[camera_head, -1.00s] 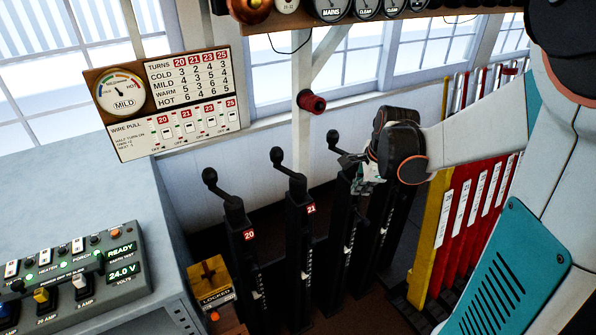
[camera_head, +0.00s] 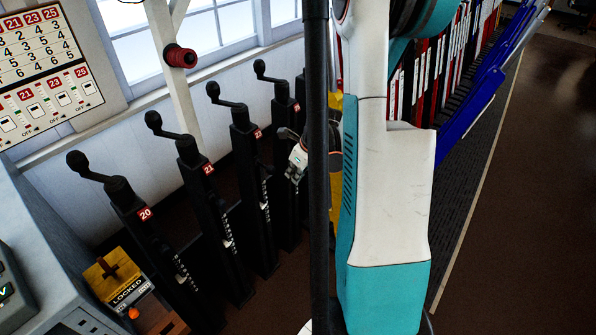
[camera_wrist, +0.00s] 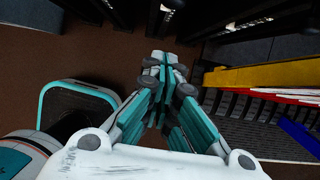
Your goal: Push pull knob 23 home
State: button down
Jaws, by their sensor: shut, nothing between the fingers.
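The black post marked 23 (camera_head: 254,165) is third in a row of black posts. Its crank handle (camera_head: 212,90) ends in a round black knob, and small pale fittings (camera_head: 265,207) run down its front. I cannot tell which part is the pull knob, or how far in it sits. My gripper (camera_head: 296,168) is partly hidden by my arm, just right of post 23 and in front of post 25 (camera_head: 283,110). In the wrist view my gripper (camera_wrist: 167,62) is shut and empty, over brown floor, with dark post bases beyond its tips.
Posts 20 (camera_head: 150,225) and 21 (camera_head: 207,180) stand to the left. A yellow locked box (camera_head: 115,280) is at lower left. A red knob (camera_head: 180,57) is on the white upright. A yellow bar (camera_wrist: 270,77) and levers stand right of my gripper in the wrist view.

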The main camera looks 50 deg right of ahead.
aim_at(274, 171)
jog(key=shift+w+a+f+b, duration=0.1)
jog(key=shift+w+f+b, duration=0.3)
jog(key=shift+w, duration=0.45)
jog(key=shift+w+a+f+b, duration=0.1)
jog(key=shift+w+f+b, duration=0.25)
jog(key=shift+w, duration=0.45)
jog(key=shift+w+f+b, duration=0.3)
jog(key=shift+w+f, duration=0.1)
jog(key=shift+w, duration=0.45)
jog(key=shift+w+a, duration=0.15)
jog(key=shift+w, duration=1.35)
